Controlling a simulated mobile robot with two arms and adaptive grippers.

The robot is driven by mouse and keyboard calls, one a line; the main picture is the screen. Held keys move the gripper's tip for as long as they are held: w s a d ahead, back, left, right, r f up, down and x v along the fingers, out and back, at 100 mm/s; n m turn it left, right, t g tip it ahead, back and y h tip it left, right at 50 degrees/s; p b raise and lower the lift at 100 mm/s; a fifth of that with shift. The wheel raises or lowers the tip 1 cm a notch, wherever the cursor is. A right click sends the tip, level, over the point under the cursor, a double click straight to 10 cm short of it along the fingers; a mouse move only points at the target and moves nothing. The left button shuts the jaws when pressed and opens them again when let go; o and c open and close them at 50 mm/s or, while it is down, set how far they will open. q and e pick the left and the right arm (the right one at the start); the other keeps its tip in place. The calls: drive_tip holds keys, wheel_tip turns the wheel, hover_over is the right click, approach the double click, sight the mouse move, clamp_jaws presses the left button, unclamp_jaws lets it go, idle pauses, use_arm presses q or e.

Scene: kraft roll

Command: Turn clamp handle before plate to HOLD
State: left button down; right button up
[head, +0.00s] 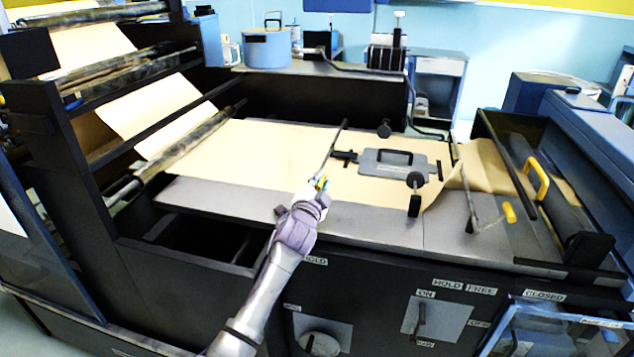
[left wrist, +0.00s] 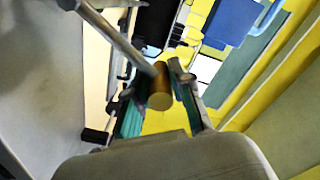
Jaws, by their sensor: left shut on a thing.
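The clamp handle before the plate (head: 333,148) is a thin dark lever that rises from the paper bed, left of the grey plate (head: 376,164) with its black grip. Its lower end meets my left gripper (head: 320,184). In the left wrist view, the handle's yellow-brown knob (left wrist: 160,92) sits between the green-padded fingers, and its grey rod (left wrist: 118,40) runs to the upper left. My left gripper is shut on this knob. A HOLD label (head: 315,260) shows on the front panel below, partly hidden by my arm. My right gripper is not in view.
A second lever (head: 468,195) with a yellow knob (head: 510,212) stands right of the plate. Brown paper (head: 270,150) runs across the bed. The front panel has a switch (head: 421,318) and HOLD and FREE labels (head: 465,286). A blue pot (head: 267,48) stands behind.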

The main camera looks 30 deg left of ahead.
use_arm(q)
drive_tip(key=shift+f, duration=0.15)
idle(0.4)
drive_tip(key=c, duration=1)
unclamp_jaws()
drive_tip(key=shift+s, duration=0.1)
drive_tip(key=v, duration=1.1)
drive_tip(key=shift+s, duration=0.4)
drive_tip(key=shift+f, duration=0.1)
